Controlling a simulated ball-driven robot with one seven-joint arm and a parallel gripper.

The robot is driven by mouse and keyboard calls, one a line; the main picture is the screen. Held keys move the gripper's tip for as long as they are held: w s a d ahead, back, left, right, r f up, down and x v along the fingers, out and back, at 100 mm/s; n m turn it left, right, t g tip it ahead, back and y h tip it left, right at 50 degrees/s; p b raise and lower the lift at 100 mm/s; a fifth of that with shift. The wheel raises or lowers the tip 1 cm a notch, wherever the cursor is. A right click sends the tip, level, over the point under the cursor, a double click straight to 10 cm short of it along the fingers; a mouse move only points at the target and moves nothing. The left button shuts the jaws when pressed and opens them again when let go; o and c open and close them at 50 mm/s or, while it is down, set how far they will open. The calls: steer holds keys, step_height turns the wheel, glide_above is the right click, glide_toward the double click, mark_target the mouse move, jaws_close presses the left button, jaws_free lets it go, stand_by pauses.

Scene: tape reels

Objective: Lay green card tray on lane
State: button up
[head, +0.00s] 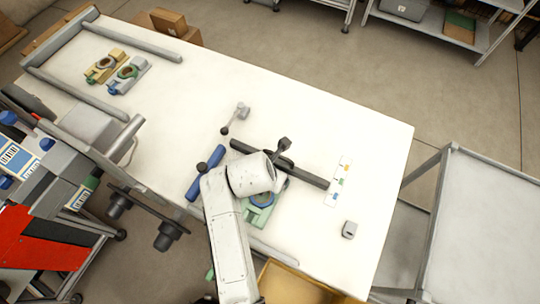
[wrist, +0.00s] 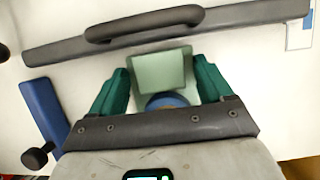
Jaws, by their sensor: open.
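The green card tray (head: 258,217) lies on the white table, partly hidden under my arm in the head view. In the wrist view, its pale green block (wrist: 162,70) and part of a blue ring (wrist: 167,101) show between my fingers. My gripper (wrist: 161,75) is open, with one dark green finger on each side of the tray; I cannot tell whether they touch it. The lane (head: 72,78) appears to be the strip between grey rails at the table's upper left. A yellow tray (head: 104,66) and a grey tray with a green ring (head: 128,75) stand there side by side.
A dark bar with a handle (head: 312,177) lies just beyond the green tray. A blue bar (head: 205,173) lies to its left, and a grey knobbed piece (head: 236,118) farther back. A marked white card (head: 339,181) and small grey block (head: 349,230) lie right. The table's middle left is clear.

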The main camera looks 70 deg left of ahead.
steer(key=v, duration=1.2)
steer(key=shift+d, duration=0.1)
